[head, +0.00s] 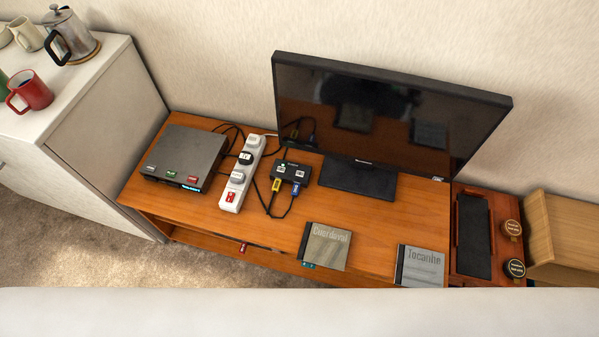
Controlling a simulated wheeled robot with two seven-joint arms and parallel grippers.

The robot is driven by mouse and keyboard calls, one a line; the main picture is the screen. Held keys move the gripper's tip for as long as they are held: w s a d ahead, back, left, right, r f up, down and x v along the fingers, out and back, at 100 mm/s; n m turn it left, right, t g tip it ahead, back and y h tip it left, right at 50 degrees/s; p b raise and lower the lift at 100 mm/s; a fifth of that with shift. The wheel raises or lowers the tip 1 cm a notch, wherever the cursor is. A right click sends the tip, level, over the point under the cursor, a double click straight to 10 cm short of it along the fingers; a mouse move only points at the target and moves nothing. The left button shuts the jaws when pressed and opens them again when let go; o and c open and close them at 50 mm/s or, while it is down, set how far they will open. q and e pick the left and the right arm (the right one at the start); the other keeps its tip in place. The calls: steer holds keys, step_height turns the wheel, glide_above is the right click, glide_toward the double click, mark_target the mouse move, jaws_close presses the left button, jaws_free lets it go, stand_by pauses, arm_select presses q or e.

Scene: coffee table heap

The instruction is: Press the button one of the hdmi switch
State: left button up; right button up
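The HDMI switch (291,173) is a small black box on the wooden table, in front of the monitor's left part. Two pale square buttons show on its top, a left one (280,168) and a right one (300,174). Their markings are too small to tell which is button one. A yellow plug (276,186) and a blue plug (296,188) sit at its front edge, with black cables running from them. Neither of my grippers shows in the head view.
A white power strip (233,192) with plugs and a red switch lies left of the HDMI switch, and a grey box (186,155) lies further left. A monitor (384,115) stands behind. Two cases, Overdoval (325,246) and Tocanhe (420,266), lie in front and right.

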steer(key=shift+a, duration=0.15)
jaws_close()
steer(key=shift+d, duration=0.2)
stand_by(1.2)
